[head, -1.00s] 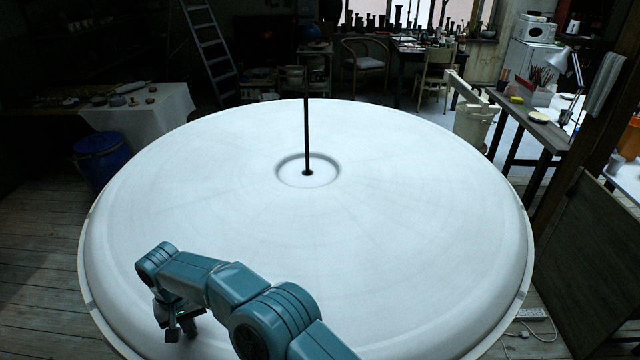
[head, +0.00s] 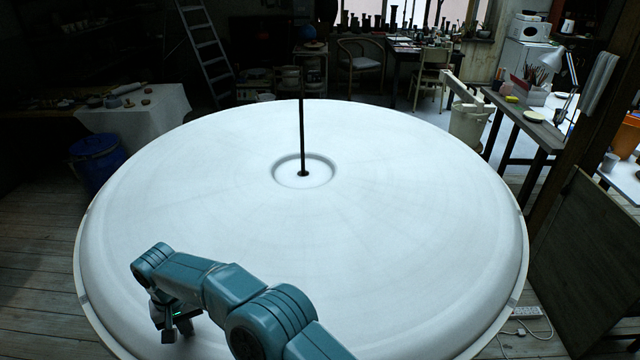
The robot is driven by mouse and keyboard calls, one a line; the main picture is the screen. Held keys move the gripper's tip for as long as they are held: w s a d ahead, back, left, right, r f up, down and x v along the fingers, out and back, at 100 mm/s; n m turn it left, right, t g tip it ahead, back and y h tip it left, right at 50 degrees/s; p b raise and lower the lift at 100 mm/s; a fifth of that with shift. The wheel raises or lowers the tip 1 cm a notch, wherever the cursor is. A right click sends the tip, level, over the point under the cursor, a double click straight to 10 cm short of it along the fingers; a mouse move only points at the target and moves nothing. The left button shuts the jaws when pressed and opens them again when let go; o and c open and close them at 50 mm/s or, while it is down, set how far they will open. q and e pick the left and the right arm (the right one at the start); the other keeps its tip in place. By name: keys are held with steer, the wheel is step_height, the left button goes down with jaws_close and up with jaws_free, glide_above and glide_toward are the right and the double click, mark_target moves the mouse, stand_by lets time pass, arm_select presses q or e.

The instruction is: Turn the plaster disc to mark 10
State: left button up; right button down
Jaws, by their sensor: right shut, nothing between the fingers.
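The large round white plaster disc (head: 400,220) fills the middle of the head view. A thin dark rod (head: 302,130) stands upright in the ringed hollow at its centre. No number marks can be read on the disc. My right arm comes in from the bottom and reaches left across the disc's near part. My right gripper (head: 172,334) hangs down over the near left of the disc, shut and empty. Whether its fingertips touch the disc cannot be told. My left gripper is not in view.
A blue bin (head: 97,165) stands at the left, beside a cloth-covered table (head: 150,115). A workbench (head: 525,120) and a pale bucket (head: 470,125) stand at the right. A dark panel (head: 588,255) leans at the right edge. A power strip (head: 528,312) lies on the floor.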

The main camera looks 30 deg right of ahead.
step_height(320, 180, up, 2)
steer(key=shift+r+p, duration=0.1)
steer(key=shift+p, duration=0.45)
steer(key=shift+r+p, duration=0.4)
steer(key=shift+r, duration=1.85)
